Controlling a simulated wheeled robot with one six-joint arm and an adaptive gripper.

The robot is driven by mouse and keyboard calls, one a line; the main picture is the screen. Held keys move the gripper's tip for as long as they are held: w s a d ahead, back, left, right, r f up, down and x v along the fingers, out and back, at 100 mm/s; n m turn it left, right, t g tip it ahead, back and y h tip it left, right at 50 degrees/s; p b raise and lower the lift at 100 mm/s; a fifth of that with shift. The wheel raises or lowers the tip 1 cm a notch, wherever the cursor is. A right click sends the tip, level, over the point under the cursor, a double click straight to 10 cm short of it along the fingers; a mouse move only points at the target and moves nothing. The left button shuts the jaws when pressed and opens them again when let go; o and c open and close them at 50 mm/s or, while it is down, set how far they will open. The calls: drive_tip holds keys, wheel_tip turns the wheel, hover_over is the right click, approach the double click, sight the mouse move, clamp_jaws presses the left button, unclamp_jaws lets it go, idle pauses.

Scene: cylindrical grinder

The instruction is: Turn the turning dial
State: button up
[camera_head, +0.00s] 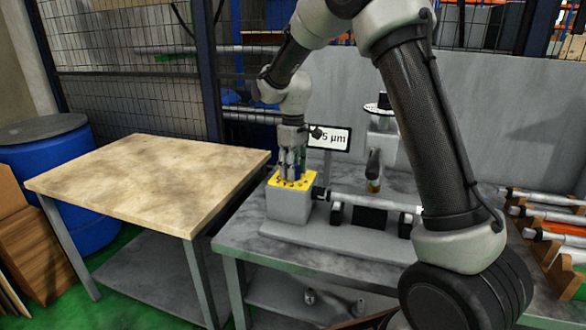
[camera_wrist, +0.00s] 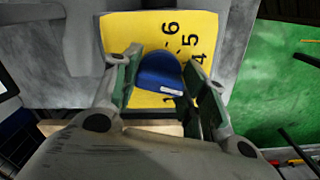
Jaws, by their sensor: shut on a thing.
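The turning dial is a blue knob (camera_wrist: 160,73) on a yellow face plate (camera_wrist: 135,35) with black numbers; 6, 5 and 4 are readable at its upper right in the wrist view. In the head view the yellow plate (camera_head: 292,181) tops a grey box (camera_head: 289,205) on the machine table. My gripper (camera_head: 290,176) points down onto the plate. In the wrist view my gripper (camera_wrist: 165,85) has one finger on each side of the blue knob and is shut on it. The lower part of the dial is hidden by the gripper.
A workpiece shaft (camera_head: 372,202) lies on supports right of the grey box. A display reading "5 µm" (camera_head: 333,138) stands behind. A bare wooden table (camera_head: 140,180) is at the left, with a blue barrel (camera_head: 75,185) beyond. More shafts (camera_head: 550,215) lie at the right.

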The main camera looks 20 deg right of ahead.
drive_tip(key=shift+n, duration=0.3)
drive_tip(key=o, duration=1)
drive_tip(key=shift+r, duration=0.15)
wheel_tip(320, 180, up, 12)
drive_tip(key=shift+f, duration=0.1)
drive_tip(key=shift+s, duration=0.1)
